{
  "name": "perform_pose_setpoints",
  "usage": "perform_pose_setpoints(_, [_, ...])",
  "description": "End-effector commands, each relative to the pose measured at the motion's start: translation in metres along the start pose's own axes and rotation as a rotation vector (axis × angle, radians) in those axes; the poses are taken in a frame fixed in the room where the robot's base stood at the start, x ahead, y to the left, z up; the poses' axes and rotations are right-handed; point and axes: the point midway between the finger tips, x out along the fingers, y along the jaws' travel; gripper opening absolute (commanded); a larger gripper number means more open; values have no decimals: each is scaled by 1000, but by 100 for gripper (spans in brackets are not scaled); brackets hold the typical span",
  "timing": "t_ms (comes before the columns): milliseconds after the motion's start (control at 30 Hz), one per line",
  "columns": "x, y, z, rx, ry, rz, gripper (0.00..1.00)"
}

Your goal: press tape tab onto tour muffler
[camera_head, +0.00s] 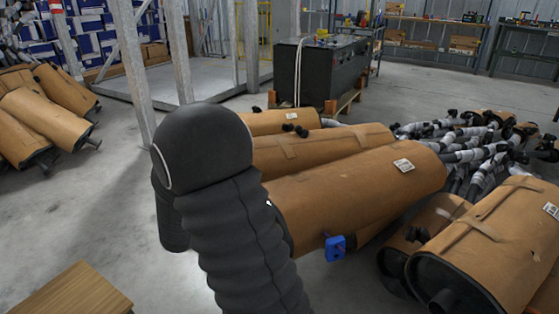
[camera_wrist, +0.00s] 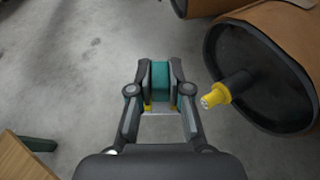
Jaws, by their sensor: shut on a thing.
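My gripper (camera_wrist: 160,90) shows in the wrist view, shut on a teal piece (camera_wrist: 160,76) that I take to be the tape tab; the fingers partly cover it. A muffler wrapped in brown card (camera_wrist: 283,35) lies to the right of my gripper, apart from it. Its dark round end (camera_wrist: 258,95) bears a short pipe with a yellow tip (camera_wrist: 215,95). In the head view my gripper is hidden behind my dark arm. A large wrapped muffler (camera_head: 350,190) with a white label lies right of the arm. I cannot tell which one is the tour muffler.
A blue fitting (camera_head: 335,248) sits at the near end of the large muffler. More wrapped mufflers (camera_head: 490,245) lie at right, and others (camera_head: 45,115) at far left. A wooden top (camera_head: 70,292) stands at lower left. Grey floor between is clear.

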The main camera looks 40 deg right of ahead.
Motion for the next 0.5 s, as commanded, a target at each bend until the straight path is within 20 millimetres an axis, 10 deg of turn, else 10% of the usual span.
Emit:
perform_pose_setpoints(200, [50,-84,66,146,0,-353,4])
perform_pose_setpoints(500, [81,-199,101,339,2,-822,4])
